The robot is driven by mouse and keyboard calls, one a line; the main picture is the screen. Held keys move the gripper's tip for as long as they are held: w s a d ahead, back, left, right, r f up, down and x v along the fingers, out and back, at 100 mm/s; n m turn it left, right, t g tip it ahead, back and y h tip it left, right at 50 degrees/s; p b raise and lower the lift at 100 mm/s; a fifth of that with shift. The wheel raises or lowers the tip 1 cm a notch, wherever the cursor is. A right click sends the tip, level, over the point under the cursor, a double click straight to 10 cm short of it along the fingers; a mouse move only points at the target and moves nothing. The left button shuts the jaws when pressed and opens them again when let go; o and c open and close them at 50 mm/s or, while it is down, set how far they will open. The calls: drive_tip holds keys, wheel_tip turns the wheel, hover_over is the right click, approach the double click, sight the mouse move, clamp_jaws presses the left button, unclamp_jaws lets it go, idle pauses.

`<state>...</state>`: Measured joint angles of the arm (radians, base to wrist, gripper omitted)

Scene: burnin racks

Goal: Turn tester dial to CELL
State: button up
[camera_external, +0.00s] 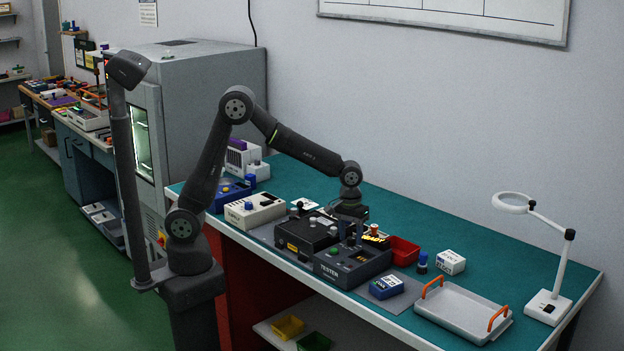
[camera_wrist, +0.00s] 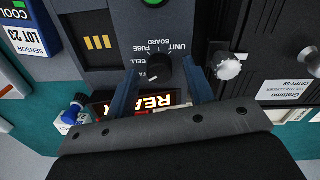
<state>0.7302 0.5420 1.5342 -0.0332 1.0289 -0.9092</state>
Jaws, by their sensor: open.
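The tester (camera_external: 330,270) is a dark box on the bench in the external view. Its black dial (camera_wrist: 158,69) shows in the wrist view, with small white lettering around it, including CELL to its upper left. A white mark sits on the dial's lower left side; I cannot tell for sure which label it points to. My gripper (camera_wrist: 160,72) is open, with one blue finger on each side of the dial. I cannot tell whether the fingers touch it. In the external view my gripper (camera_external: 351,238) is low over the tester, and the dial is hard to make out there.
A lit display (camera_wrist: 150,100) is partly hidden by my gripper. A silver knob (camera_wrist: 229,69) is close on the right. A blue-and-white sensor box (camera_external: 386,286) lies in front, a red bin (camera_external: 404,250) behind, and a grey tray (camera_external: 462,313) to the right.

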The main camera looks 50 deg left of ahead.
drive_tip(key=c, duration=1)
drive_tip(key=shift+m, duration=0.4)
drive_tip(key=m, duration=0.2)
drive_tip(key=shift+m, duration=2.5)
drive_tip(key=o, duration=1)
